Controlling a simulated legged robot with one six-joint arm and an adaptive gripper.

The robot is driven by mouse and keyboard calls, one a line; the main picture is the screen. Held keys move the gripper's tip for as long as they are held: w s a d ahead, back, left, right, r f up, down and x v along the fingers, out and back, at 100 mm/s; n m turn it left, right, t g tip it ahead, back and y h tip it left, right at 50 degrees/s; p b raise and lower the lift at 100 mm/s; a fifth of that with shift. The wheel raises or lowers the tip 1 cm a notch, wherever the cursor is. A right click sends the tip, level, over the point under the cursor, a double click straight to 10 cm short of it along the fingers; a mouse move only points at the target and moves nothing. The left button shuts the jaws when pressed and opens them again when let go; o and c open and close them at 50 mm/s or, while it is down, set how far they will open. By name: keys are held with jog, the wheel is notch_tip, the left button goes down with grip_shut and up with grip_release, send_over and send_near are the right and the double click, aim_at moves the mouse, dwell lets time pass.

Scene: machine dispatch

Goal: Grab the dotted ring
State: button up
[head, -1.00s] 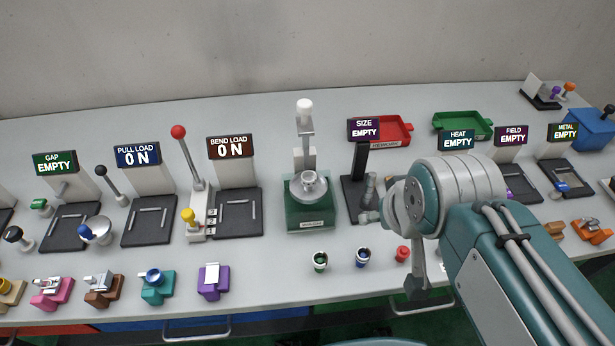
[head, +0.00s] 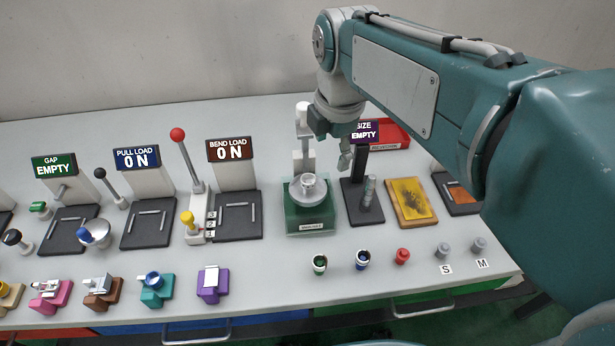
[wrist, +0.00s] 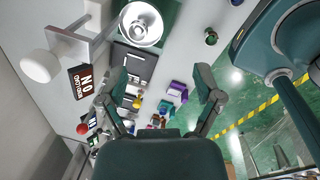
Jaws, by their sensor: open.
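I cannot make out dots on any ring. The small ring-like pieces along the bench front are a green-and-white one (head: 320,263), a blue-and-white one (head: 362,259) and a red one (head: 402,256). A small green piece also shows in the wrist view (wrist: 211,38). My gripper (head: 331,150) is open and empty, raised over the bench near the green-based press (head: 311,221) and the size display (head: 367,131). Its two fingers stand wide apart in the wrist view (wrist: 160,76). All the small pieces are well clear of the fingers.
The press has a tall white-knobbed column. Lever stations and dark trays stand to its left. A dark size stand (head: 362,203) and a yellow worn pad (head: 411,202) are to its right. Grey pegs marked S (head: 443,250) and M (head: 478,245) stand at front right. My arm hides the right side.

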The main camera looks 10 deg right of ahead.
aim_at(308, 181)
jog(key=w+a+n+g, duration=0.2)
jog(key=w+a+n, duration=0.2)
jog(key=n, duration=0.4)
jog(key=f, duration=1.1)
jog(key=shift+w+d+f, duration=0.3)
jog(key=shift+w, duration=0.05)
grip_shut()
jog(key=shift+r, duration=0.15)
